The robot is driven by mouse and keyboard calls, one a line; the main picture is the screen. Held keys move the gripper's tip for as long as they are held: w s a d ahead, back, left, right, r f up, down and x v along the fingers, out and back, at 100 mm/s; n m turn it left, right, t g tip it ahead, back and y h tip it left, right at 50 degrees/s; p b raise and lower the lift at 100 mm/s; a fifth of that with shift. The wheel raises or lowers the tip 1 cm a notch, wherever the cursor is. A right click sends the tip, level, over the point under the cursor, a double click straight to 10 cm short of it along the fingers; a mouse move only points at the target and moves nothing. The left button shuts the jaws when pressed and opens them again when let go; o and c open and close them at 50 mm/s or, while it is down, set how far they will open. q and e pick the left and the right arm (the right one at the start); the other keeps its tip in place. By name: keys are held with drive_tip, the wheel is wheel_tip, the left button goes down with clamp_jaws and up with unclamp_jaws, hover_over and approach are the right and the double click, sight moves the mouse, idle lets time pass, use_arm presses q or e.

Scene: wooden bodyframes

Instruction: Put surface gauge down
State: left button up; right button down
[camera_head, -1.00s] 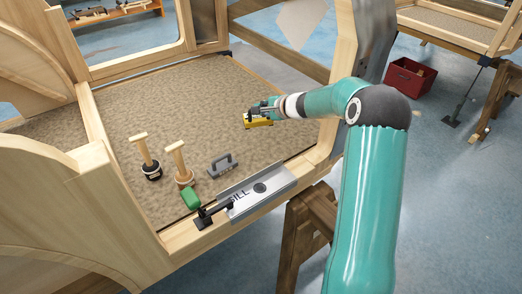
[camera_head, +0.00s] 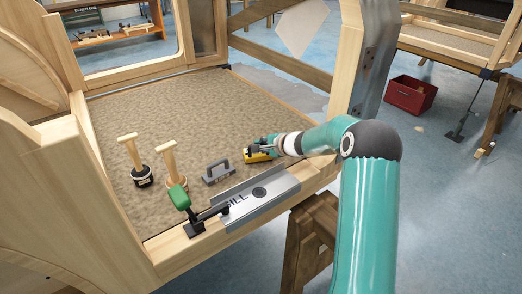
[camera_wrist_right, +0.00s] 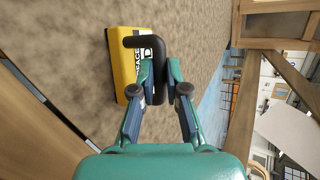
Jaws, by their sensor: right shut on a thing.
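The surface gauge is a yellow block (camera_head: 257,157) with a dark handle, over the carpeted floor of the wooden bodyframe near its front right edge. In the right wrist view the yellow block (camera_wrist_right: 127,68) shows black lettering on a pale label and a black handle (camera_wrist_right: 150,43) bent over it. My right gripper (camera_head: 270,145) is shut on the handle; its fingers (camera_wrist_right: 160,68) also show in the wrist view. I cannot tell whether the gauge touches the carpet. My left gripper is not in view.
A grey block with a handle (camera_head: 218,173) stands just left of the gauge. Two wooden-handled tools (camera_head: 137,160) (camera_head: 174,168) stand further left. A metal sill plate (camera_head: 262,196) and a green-handled clamp (camera_head: 180,197) sit on the front rail. The carpet behind is clear.

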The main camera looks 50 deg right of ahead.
drive_tip(key=shift+r, duration=0.15)
drive_tip(key=c, duration=1.2)
unclamp_jaws()
drive_tip(key=shift+f, duration=0.2)
